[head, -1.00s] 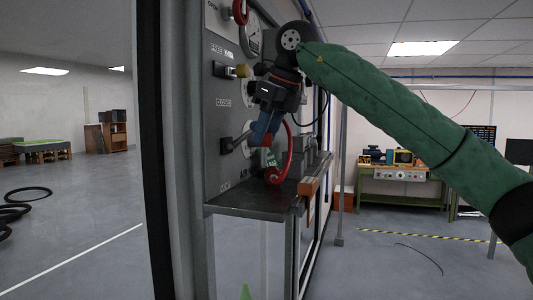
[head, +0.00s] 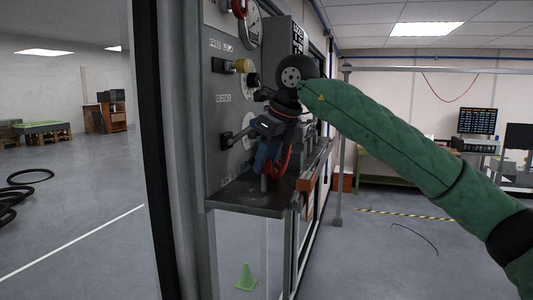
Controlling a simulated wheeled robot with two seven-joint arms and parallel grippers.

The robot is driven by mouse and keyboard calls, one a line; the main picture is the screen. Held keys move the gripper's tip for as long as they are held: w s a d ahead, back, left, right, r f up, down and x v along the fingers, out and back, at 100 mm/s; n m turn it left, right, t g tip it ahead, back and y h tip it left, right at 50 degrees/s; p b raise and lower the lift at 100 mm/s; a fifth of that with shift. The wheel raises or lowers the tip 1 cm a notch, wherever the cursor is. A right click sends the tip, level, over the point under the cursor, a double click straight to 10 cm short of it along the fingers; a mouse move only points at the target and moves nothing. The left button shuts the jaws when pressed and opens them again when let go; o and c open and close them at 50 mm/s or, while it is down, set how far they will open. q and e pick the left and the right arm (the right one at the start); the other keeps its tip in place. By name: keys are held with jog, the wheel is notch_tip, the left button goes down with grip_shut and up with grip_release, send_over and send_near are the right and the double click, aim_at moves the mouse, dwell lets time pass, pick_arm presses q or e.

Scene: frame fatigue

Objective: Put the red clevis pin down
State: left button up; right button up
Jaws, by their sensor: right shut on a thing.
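My right gripper (head: 266,160) comes down from the green-sleeved arm to just above the small dark shelf (head: 240,197) on the grey panel. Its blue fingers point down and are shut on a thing. A curved red part (head: 286,163), which I take to be the red clevis pin or part of it, shows beside the fingers on their right. A short grey piece shows below the fingertips, close to the shelf top. The fingers hide much of the held thing, and I cannot tell whether it touches the shelf. My left gripper is not in view.
An orange-brown block (head: 306,181) sits at the shelf's right edge. The shelf's left part is bare. A green cone (head: 246,277) shows below.

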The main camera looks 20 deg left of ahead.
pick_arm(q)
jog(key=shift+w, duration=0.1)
pick_arm(e)
jog(key=shift+f, duration=0.1)
jog(key=o, duration=1.1)
jog(key=shift+c, duration=0.2)
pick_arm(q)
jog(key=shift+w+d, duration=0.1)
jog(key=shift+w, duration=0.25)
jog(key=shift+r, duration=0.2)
